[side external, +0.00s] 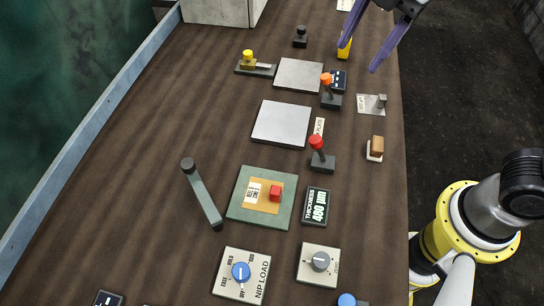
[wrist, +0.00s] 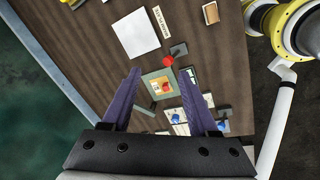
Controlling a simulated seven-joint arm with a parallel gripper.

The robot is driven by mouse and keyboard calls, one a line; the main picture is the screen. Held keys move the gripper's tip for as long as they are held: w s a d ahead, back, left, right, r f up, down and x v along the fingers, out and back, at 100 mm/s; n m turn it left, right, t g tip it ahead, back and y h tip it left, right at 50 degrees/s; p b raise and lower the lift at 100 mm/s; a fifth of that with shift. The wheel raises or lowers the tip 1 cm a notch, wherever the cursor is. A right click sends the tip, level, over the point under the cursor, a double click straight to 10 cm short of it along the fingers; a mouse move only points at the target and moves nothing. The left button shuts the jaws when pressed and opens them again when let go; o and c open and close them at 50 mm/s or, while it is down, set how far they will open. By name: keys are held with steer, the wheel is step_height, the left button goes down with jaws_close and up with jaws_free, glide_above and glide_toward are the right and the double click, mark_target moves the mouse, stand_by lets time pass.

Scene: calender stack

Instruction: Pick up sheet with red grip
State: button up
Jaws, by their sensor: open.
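The orange sheet with a red grip (side external: 275,193) lies on a green square plate (side external: 240,214), with a white label to the left of the grip. In the wrist view the red grip (wrist: 166,87) shows between and beyond my two purple fingers. My gripper (side external: 362,53) is open and empty at the top right of the side view, above the table and well apart from the sheet. It also shows in the wrist view (wrist: 166,82), its fingers spread wide.
A red-knobbed lever (side external: 317,143) and a thickness display (side external: 315,206) stand near the green plate. A dark crank arm (side external: 203,195) lies to its left. A bare grey plate (side external: 282,123) is farther back. The table's left side is clear.

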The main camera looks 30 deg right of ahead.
steer(key=a+f+n+g, duration=0.1)
steer(key=a+f+n, duration=0.3)
steer(key=a, duration=0.6)
steer(key=n+g+h, duration=0.1)
steer(key=n, duration=0.1)
glide_above(275, 190)
steer(key=s, duration=0.1)
step_height(275, 190, down, 13)
steer(key=shift+d+r, duration=0.1)
steer(key=shift+d, duration=0.05)
steer(key=shift+w+f, duration=0.25)
steer(key=shift+f, duration=1.15)
steer(key=shift+w+f, duration=0.2)
steer(key=shift+f, duration=1.15)
jaws_close()
